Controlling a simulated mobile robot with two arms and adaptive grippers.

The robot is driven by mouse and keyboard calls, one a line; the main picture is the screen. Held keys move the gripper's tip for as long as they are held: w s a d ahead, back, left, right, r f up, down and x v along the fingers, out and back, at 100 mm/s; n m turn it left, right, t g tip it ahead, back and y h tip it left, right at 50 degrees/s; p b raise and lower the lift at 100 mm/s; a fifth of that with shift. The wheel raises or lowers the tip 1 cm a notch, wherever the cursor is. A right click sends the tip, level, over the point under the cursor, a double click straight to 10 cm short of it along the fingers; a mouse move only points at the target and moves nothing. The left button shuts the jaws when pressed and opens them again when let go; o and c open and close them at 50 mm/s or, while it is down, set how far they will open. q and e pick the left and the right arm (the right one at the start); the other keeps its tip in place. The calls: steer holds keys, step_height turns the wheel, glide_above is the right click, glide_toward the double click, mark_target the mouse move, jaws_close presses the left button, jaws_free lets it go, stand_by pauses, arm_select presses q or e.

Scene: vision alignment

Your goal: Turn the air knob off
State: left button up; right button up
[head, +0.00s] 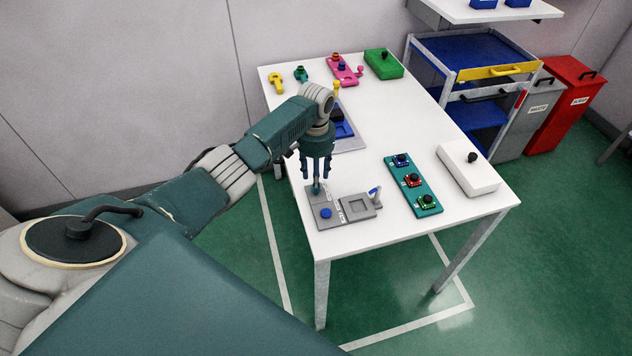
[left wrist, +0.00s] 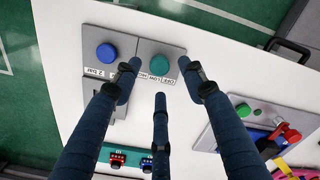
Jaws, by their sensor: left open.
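A grey panel (head: 330,220) lies near the front left corner of the white table. It carries a blue button-like knob (head: 325,212) and a teal knob (left wrist: 160,65) beside a label that seems to read OFF LOW HIGH. The blue knob also shows in the left wrist view (left wrist: 106,53). My left gripper (head: 316,180) points down over the panel's far end. Its three fingers are open and spread around the teal knob in the left wrist view (left wrist: 158,80); whether they touch it cannot be told. No word "air" is legible. My right gripper is not in view.
A grey plate (head: 360,208) with a square recess and a small lever adjoins the panel. A teal board (head: 426,210) with several small knobs and a white box (head: 468,178) stand to the right. A blue-and-grey fixture (head: 345,138) sits behind the gripper.

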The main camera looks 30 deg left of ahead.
arm_select(q)
step_height(320, 180, up, 9)
steer(key=shift+f, duration=0.15)
stand_by(0.5)
